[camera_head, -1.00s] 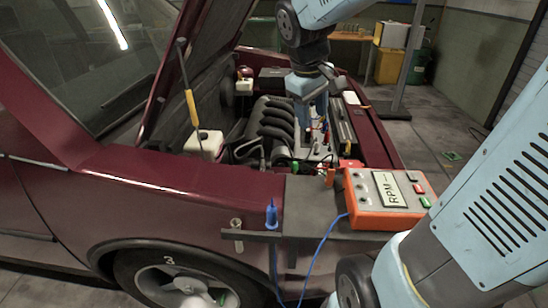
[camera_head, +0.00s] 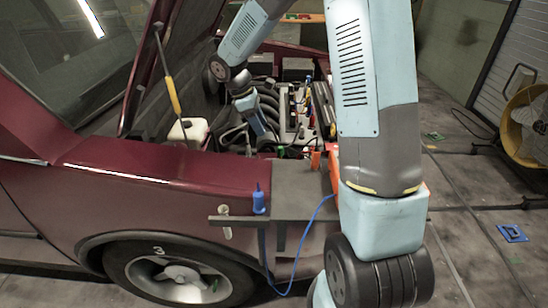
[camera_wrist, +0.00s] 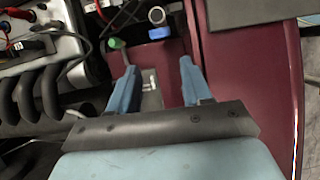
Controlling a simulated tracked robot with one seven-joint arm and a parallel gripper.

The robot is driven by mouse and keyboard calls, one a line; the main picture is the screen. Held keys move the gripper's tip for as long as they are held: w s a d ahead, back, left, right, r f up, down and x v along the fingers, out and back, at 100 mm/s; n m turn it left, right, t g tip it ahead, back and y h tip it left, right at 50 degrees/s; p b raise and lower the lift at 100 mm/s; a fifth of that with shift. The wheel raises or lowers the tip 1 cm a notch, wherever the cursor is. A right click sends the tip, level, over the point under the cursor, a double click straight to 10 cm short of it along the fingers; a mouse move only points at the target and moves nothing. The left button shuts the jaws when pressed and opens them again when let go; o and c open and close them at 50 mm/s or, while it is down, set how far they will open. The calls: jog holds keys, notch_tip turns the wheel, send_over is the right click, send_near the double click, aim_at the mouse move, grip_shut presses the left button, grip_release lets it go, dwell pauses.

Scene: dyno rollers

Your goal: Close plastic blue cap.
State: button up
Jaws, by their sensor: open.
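In the wrist view a small blue cap (camera_wrist: 159,33) lies beyond my fingertips, over the dark red car body. A small light fitting (camera_wrist: 148,82) shows low between the fingers. In the head view my gripper (camera_head: 258,122) is over the engine bay, its fingertips unclear. I cannot pick out the cap there.
A green knob (camera_wrist: 117,43) is close left of the cap. Black ribbed engine runners (camera_wrist: 25,100) lie to the left. A grey side tray (camera_head: 300,192) holds a blue-handled probe (camera_head: 259,203). An orange box (camera_head: 424,200) is mostly hidden behind my arm. A hood prop (camera_head: 168,80) stands at left.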

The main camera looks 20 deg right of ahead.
jog(key=x, duration=1.4)
jog(key=shift+w+a+f, duration=0.15)
jog(key=shift+f, duration=0.3)
grip_shut()
